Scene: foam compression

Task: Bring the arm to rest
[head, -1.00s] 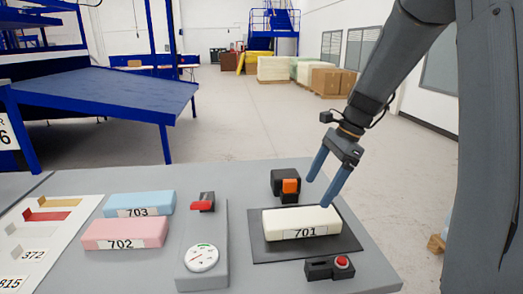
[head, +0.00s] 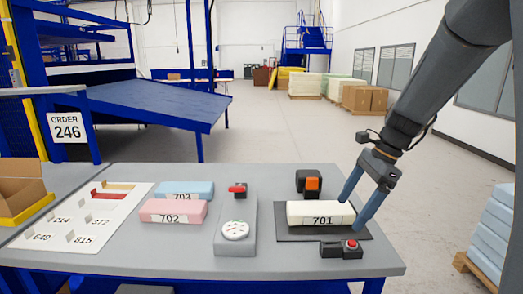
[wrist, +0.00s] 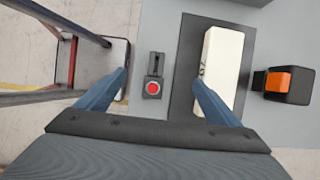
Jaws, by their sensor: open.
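The cream foam block labelled 701 (head: 302,212) lies on a dark mat (head: 290,235) on the grey table. My gripper (head: 351,215) is open and empty at the right end of the block in the head view. In the wrist view my gripper (wrist: 160,82) spans the red-button box (wrist: 152,86). I cannot tell whether a finger touches the block.
Blue block 703 (head: 195,188), pink block 702 (head: 165,213) and a dial gauge (head: 236,231) stand to the left. A black-and-orange device (head: 309,184) is behind the block. A numbered board (head: 60,222) lies far left. Open floor lies beyond the table.

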